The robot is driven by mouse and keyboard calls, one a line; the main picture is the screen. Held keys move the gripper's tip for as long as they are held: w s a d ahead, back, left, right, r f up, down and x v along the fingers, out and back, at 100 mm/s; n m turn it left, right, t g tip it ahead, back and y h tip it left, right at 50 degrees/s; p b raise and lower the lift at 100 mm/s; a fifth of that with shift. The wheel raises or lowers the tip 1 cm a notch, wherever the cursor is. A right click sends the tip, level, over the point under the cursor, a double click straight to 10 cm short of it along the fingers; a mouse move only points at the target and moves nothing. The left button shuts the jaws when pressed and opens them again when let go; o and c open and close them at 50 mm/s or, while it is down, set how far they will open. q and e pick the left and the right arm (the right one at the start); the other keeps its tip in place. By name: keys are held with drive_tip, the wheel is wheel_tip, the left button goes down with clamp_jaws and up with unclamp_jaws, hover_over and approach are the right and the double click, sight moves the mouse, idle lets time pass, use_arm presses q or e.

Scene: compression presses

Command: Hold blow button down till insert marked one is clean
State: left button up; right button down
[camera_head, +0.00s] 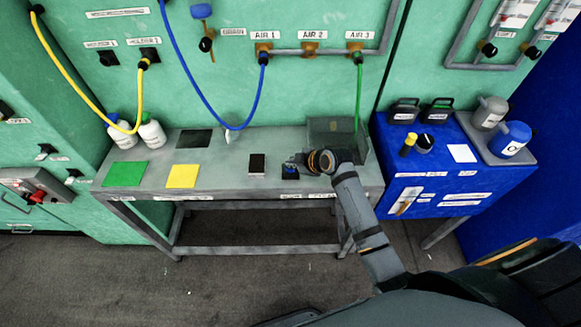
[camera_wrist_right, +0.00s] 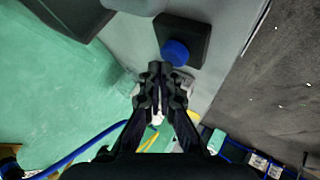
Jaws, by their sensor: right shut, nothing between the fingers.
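A blue round button (camera_wrist_right: 175,52) sits on a small black box (camera_wrist_right: 185,38) near the front edge of the grey bench. In the head view the black box (camera_head: 290,175) shows just beside my right gripper (camera_head: 296,163). In the right wrist view, my gripper's fingertips (camera_wrist_right: 161,72) are shut and empty, close to the button's edge. I cannot tell whether they touch it. An insert marked one cannot be made out in either view. My left gripper is not in view.
A see-through box (camera_head: 322,132) stands at the bench's back right, under a green hose (camera_head: 358,90). A blue hose (camera_head: 190,90) hangs over the bench. A dark block (camera_head: 257,163), a yellow mat (camera_head: 182,176) and a green mat (camera_head: 126,174) lie to the left.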

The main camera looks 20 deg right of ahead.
drive_tip(key=shift+f+b, duration=0.3)
drive_tip(key=shift+f, duration=0.3)
idle(0.6)
idle(2.5)
drive_tip(key=shift+r+p, duration=1.05)
wheel_tip(320, 180, up, 5)
drive_tip(key=p, duration=0.5)
drive_tip(key=shift+r, duration=0.1)
